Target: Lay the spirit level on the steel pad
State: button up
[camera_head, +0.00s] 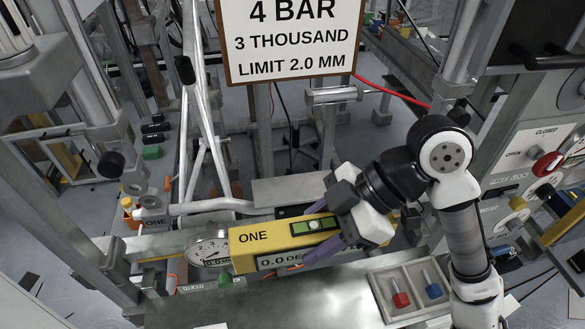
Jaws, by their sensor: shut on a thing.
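The spirit level (273,233) is a long yellow block marked ONE, with a green vial on top and a display starting 0.0 DE on its front. My gripper (325,230) is shut on its right part, with purple fingers on the near and far sides. The level looks about flat, with its left end beside a round dial gauge (208,252). A flat grey metal plate (285,189) behind the level may be the steel pad; I cannot tell for sure. Whether the level's underside touches anything is hidden.
A grey bench top (290,302) runs along the front. A two-slot tray (400,318) with red-tipped and blue-tipped tools sits at its right. A hanging sign (290,45) is behind. A panel with valves stands at right.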

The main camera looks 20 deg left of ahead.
jog(key=w+a+p, duration=0.1)
jog(key=w+a, duration=0.1)
jog(key=w, duration=0.2)
jog(key=w+a+p, duration=0.1)
jog(key=w+a, duration=0.2)
jog(key=w+a+p, duration=0.1)
jog(key=w+a, duration=0.2)
jog(key=w, duration=0.1)
jog(key=shift+w+r+p, duration=0.2)
jog(key=shift+w+p, duration=0.15)
jog(key=shift+w+a+f+p, duration=0.2)
jog(key=shift+w+f+p, duration=0.15)
jog(key=shift+f, duration=0.6)
jog(key=shift+f+b, duration=0.55)
jog(key=o, duration=1.2)
jog(key=shift+r, duration=0.2)
